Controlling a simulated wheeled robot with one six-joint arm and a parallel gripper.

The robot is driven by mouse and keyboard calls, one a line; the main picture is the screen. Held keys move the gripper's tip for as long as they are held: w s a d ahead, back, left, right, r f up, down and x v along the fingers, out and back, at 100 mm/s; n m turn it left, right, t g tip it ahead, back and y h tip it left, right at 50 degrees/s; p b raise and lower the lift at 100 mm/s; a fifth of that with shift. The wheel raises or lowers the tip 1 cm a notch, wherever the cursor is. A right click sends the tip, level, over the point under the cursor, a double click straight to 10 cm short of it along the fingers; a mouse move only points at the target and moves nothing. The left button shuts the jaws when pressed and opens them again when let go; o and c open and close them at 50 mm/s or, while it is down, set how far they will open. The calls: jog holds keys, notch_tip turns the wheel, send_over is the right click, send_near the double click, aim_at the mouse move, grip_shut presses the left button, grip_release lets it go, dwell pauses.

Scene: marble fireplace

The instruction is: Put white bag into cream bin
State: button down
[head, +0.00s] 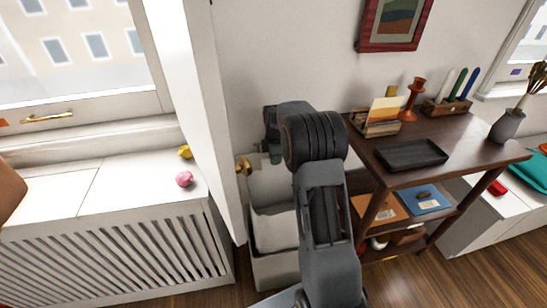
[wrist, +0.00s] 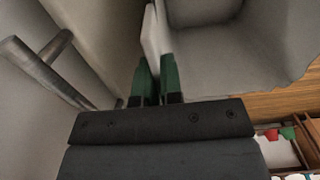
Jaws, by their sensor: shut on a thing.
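My gripper (wrist: 158,82) has two green fingers, shut on a thin pale edge (wrist: 151,38) that looks like part of the white bag. In the head view my gripper (head: 275,157) is partly hidden by my arm, above the pale bag (head: 270,183). The bag is open-topped and wide, and fills the upper right of the wrist view (wrist: 225,62). Below it in the head view stands the cream bin (head: 275,272), its right side hidden behind my arm. I cannot tell whether bag and bin touch.
A white door edge (head: 208,110) with a brass handle (head: 243,165) stands close on the left. A dark wooden shelf table (head: 465,148) with a black tray (head: 411,154) is close on the right. Wooden floor shows in front.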

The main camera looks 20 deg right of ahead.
aim_at(275, 167)
notch_tip(275, 167, down, 19)
jog(key=b, duration=0.9)
jog(key=shift+r, duration=0.15)
jog(key=c, duration=1.2)
grip_release()
notch_tip(275, 167, up, 14)
jog(key=p, duration=0.4)
